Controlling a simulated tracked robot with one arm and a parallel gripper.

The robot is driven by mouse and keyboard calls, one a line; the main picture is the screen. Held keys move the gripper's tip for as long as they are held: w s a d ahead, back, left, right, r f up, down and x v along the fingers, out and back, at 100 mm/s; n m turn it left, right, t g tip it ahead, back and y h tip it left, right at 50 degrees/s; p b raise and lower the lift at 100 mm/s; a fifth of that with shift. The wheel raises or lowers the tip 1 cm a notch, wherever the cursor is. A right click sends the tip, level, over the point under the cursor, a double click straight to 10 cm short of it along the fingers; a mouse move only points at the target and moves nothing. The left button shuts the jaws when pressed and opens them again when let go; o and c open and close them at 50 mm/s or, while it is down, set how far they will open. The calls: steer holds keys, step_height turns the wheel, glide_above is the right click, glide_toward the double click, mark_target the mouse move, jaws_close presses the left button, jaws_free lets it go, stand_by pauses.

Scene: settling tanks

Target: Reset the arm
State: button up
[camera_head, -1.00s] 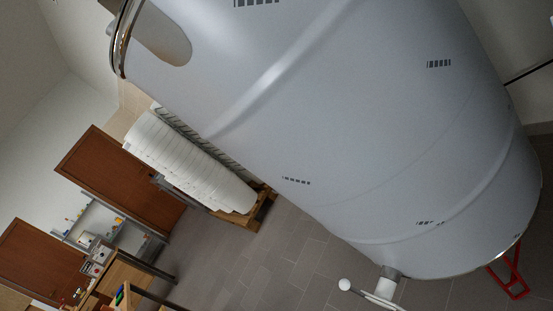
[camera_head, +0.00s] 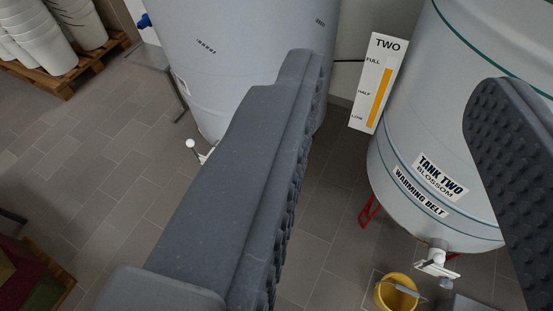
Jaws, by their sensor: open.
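My gripper (camera_head: 400,85) fills much of the view, its two dark grey, studded fingers spread wide apart. The left finger runs up from the bottom and the right finger is at the right edge. Nothing is between the fingers; the gap shows the room behind. The left finger hides part of a plain grey tank and the floor; the right finger hides part of the tank labelled "TANK TWO BLOSSOM" (camera_head: 440,177).
A "TWO" level sign (camera_head: 378,83) with an orange bar hangs between the tanks. Tank two has a white tap (camera_head: 437,264) above a yellow bucket (camera_head: 396,292). The plain tank (camera_head: 215,70) stands left. White stacked buckets (camera_head: 45,40) sit on a pallet. Tiled floor (camera_head: 90,150) is open at left.

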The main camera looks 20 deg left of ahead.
step_height(320, 180, up, 10)
steer(key=p, duration=1)
